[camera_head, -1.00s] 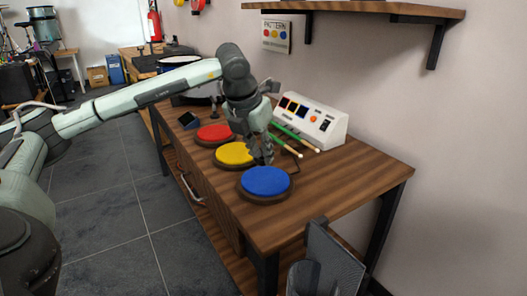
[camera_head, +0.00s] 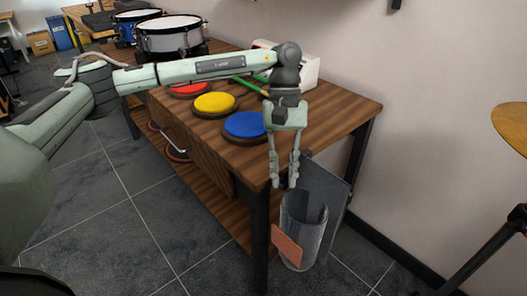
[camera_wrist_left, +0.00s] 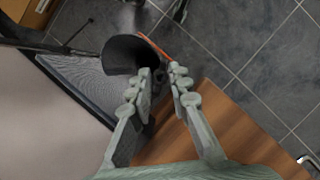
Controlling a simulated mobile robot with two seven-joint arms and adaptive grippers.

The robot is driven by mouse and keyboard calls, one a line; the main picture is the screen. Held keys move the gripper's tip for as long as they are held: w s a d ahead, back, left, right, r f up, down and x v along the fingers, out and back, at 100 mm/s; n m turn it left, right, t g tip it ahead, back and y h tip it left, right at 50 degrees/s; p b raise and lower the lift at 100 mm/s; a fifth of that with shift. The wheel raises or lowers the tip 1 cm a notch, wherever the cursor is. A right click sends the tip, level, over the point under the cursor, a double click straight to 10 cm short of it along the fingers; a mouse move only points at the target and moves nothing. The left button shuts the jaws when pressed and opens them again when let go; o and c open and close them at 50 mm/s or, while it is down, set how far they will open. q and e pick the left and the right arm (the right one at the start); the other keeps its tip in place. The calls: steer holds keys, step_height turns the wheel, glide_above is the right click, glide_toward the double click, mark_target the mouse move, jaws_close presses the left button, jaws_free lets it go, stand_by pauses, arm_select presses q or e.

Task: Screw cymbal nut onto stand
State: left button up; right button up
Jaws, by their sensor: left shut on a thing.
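My left gripper (camera_head: 284,184) points down past the near end of the wooden table (camera_head: 345,108), above a grey cylindrical bin (camera_head: 305,245). Its fingers are close together on a small thing, taken to be the cymbal nut, which is too small and hidden to make out. The left wrist view shows the fingertips (camera_wrist_left: 161,78) in front of the dark bin mouth (camera_wrist_left: 128,53). A gold cymbal (camera_head: 513,127) shows at the right edge, apart from the gripper, cut off by the frame. Below it is part of a black stand (camera_head: 482,255). My right gripper is not in view.
Red (camera_head: 190,90), yellow (camera_head: 215,104) and blue (camera_head: 245,125) pads lie on the table. A white console (camera_head: 305,68) and green sticks (camera_head: 250,88) are behind my arm. A dark panel (camera_head: 328,187) stands beside the bin. Floor near the stand looks clear.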

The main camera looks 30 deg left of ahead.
arm_select(q)
steer(key=m, duration=0.2)
steer(key=d+m+y, duration=0.1)
steer(key=m, duration=0.1)
steer(key=s+d+m+y, duration=0.1)
steer(key=m, duration=0.1)
steer(key=shift+g, duration=0.3)
steer(key=shift+s+a+f, duration=0.1)
steer(key=shift+a, duration=0.05)
